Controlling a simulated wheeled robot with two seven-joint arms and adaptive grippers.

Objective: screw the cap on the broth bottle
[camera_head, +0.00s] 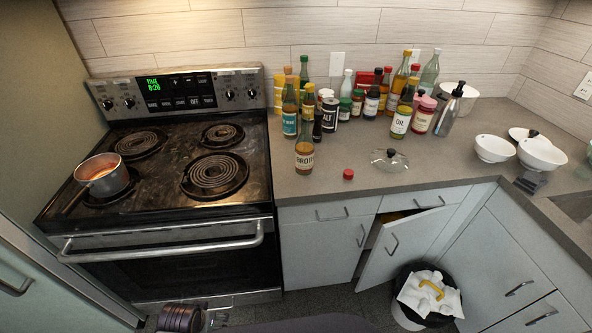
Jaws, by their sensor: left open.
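The broth bottle (305,157) stands upright on the counter just right of the stove. It is brown with a pale label reading BROTH, and I see no cap on its neck. A small red cap (348,174) lies on the counter to the right of the bottle, apart from it and near the front edge. My left gripper (217,314) is at the bottom edge of the view, low in front of the oven, open and far from both bottle and cap. It is partly cut off by the frame. My right gripper is not in view.
Several bottles and jars crowd behind the broth bottle, including an oil bottle (401,122). A glass lid (389,160) lies right of the cap. A pot (101,177) sits on the stove (168,203). A cabinet door (400,245) stands ajar beside a bin (408,313).

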